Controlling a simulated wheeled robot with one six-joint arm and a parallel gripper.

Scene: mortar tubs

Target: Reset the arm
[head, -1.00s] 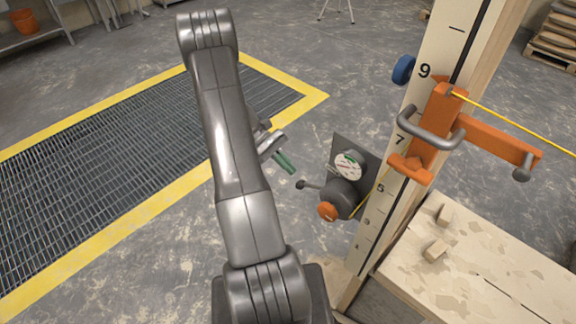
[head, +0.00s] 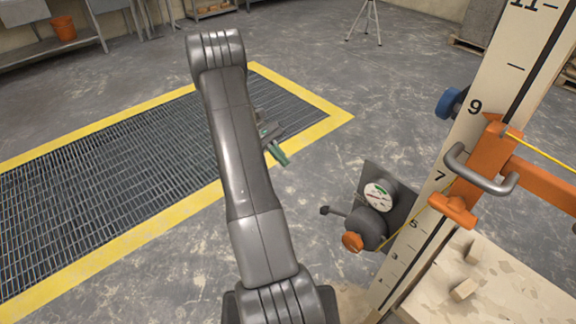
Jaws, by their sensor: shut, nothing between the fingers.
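My arm (head: 240,150) stands in the middle of the head view, raised and bent at the elbow near the top. My gripper (head: 279,155) shows partly behind the forearm, to its right, with green fingertips close together. It is shut and holds nothing. It is in the air over the yellow-edged floor grate, apart from any object. The wrist is mostly hidden by the forearm.
At the right stands a numbered post (head: 480,120) with an orange clamp (head: 487,165), a blue knob (head: 450,102) and a dial device (head: 377,197). The floor grate (head: 100,165) lies left. Floor between is clear.

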